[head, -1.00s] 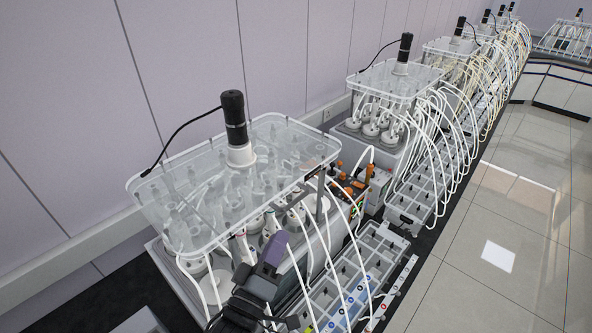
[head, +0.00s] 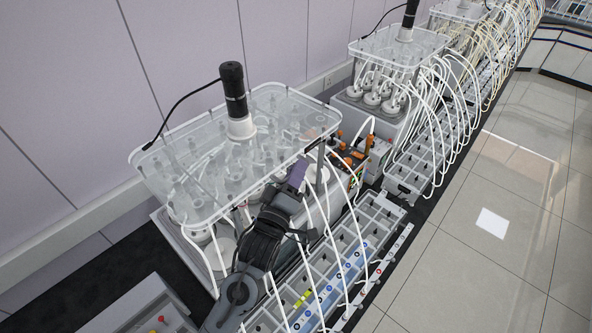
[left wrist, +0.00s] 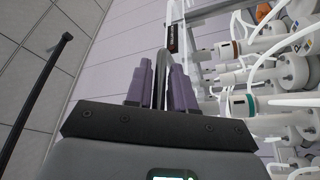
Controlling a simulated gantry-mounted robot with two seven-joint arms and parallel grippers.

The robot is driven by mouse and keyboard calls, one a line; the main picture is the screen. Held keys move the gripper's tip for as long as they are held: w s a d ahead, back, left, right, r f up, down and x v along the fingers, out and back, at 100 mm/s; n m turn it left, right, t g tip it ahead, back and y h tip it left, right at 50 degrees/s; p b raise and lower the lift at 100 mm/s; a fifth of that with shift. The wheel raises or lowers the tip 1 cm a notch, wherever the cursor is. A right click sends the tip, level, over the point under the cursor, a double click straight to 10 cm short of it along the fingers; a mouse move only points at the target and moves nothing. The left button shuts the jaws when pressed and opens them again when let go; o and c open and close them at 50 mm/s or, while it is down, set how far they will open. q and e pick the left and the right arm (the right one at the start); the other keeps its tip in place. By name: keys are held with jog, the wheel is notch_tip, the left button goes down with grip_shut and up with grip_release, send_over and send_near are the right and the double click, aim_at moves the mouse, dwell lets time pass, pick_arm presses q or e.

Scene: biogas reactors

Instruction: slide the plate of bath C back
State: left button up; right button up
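A clear plate (head: 185,160) with a rounded rim covers the nearest bath (head: 205,255), over its bottles. A black motor (head: 233,90) stands upright on it. No letter is readable, so I cannot tell whether this is bath C. My left gripper (head: 298,173), with purple fingers, is at the plate's front edge, near a grey post (head: 320,163). My right gripper is not in view.
White tubes (head: 345,255) arch from the bath to a grey rack (head: 375,225) in front. Orange fittings (head: 350,160) sit at the bath's right end. A second covered bath (head: 400,50) stands behind it. The tiled floor (head: 480,270) at right is clear.

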aim_at(277, 173)
pick_arm(q)
jog(key=shift+w, duration=0.1)
jog(key=shift+c, duration=0.5)
grip_shut()
jog(key=w+a, duration=0.3)
jog(key=shift+w+a, duration=0.1)
jog(key=shift+a, duration=0.15)
jog(key=shift+d, duration=0.1)
jog(key=shift+o, duration=0.5)
grip_release()
